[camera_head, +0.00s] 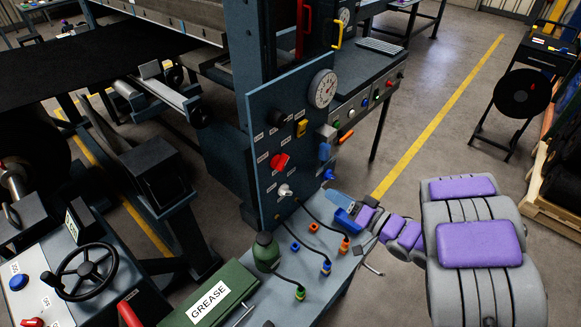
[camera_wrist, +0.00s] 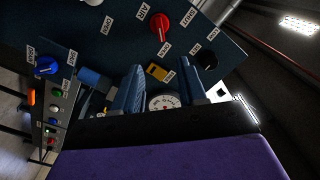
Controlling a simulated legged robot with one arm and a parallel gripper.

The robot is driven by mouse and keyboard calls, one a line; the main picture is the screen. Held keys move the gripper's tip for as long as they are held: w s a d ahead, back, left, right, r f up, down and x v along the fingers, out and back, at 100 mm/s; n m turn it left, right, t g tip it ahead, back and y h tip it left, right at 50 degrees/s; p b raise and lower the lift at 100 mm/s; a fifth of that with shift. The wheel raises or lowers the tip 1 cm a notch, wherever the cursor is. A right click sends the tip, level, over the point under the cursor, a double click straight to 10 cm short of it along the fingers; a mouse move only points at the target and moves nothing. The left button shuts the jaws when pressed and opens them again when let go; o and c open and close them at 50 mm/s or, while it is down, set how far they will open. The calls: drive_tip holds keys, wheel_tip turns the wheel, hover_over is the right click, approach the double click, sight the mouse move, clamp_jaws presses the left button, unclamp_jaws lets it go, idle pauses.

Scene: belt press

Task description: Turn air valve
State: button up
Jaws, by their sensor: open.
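The control panel (camera_head: 262,185) is an upright blue plate with labelled knobs. A red knob (camera_head: 279,162) sits on its face; in the wrist view the red knob (camera_wrist: 160,26) is beside a label reading AIR, with smaller labels around it. My gripper (camera_head: 334,204) is right of and lower than the red knob in the head view, apart from it. In the wrist view my gripper (camera_wrist: 159,62) shows two blue fingers spread apart with nothing held between them. The red knob appears beyond the fingertips, between them and the top edge.
Other panel parts are a black knob (camera_head: 277,119), a grey knob (camera_head: 285,190), a yellow part (camera_head: 301,128) and a gauge (camera_head: 323,88). A blue knob (camera_wrist: 46,65) is at the wrist view's left. A bench with hoses, a bottle (camera_head: 266,252) and a GREASE box (camera_head: 210,303) stands below.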

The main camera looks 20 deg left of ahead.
sight(285, 165)
drive_tip(key=b+x, duration=0.3)
drive_tip(key=x, duration=1.4)
drive_tip(key=shift+a, duration=0.1)
drive_tip(key=shift+c, duration=0.3)
clamp_jaws()
